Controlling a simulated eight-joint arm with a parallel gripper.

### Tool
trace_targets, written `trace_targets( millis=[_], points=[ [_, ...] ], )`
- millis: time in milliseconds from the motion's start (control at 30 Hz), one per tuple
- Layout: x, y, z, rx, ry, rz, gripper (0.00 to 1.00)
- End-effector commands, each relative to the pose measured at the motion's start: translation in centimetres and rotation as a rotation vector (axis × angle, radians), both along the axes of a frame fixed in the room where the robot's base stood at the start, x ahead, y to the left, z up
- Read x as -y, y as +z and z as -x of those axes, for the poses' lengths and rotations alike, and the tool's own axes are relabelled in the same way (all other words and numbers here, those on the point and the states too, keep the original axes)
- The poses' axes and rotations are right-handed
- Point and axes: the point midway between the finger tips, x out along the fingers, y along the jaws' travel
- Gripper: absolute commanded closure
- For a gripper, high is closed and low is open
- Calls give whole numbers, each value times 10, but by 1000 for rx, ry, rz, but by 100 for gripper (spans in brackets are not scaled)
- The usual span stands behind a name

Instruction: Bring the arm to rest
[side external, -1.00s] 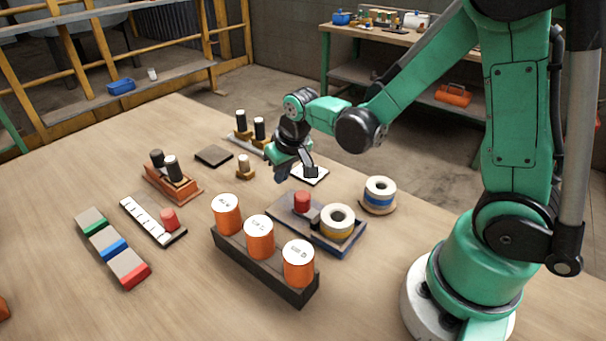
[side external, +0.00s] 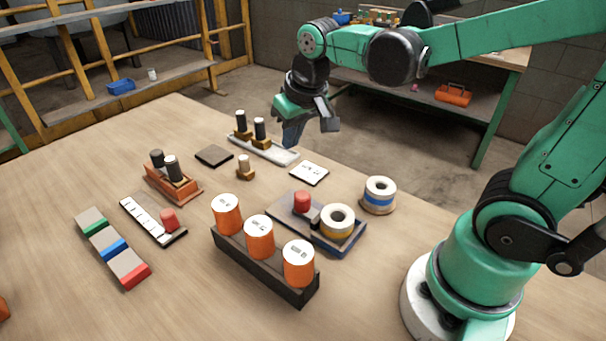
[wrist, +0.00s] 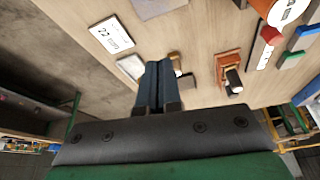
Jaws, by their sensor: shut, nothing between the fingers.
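My gripper (side external: 292,133) is shut and empty. In the side external view it hangs in the air above the far edge of the table, pointing down, over the far end of a pale tray (side external: 278,153) that holds dark-topped pegs. In the wrist view its two dark blue fingers (wrist: 159,68) are together with nothing between them. A white card with dark print (side external: 309,173) lies on the table below and to the right of it; the card also shows in the wrist view (wrist: 111,38).
On the wooden table (side external: 60,180) stand an orange-canister rack (side external: 260,271), a blue-edged board with a spool (side external: 290,228), another spool (side external: 380,194), a red-brown peg block (side external: 172,187) and a row of coloured blocks (side external: 113,247). The air around my gripper is clear.

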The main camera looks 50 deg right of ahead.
Motion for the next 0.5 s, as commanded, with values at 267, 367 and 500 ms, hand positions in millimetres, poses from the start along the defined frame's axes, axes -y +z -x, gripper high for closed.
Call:
trace_targets(
  millis=[267, 367, 500],
  points=[
    [0, 0, 0, 2, 1, 0, 100],
    [-3, 2, 5, 23, 17, 1, 100],
    [-11, 6, 22, 103, 75, 8, 100]
  ],
)
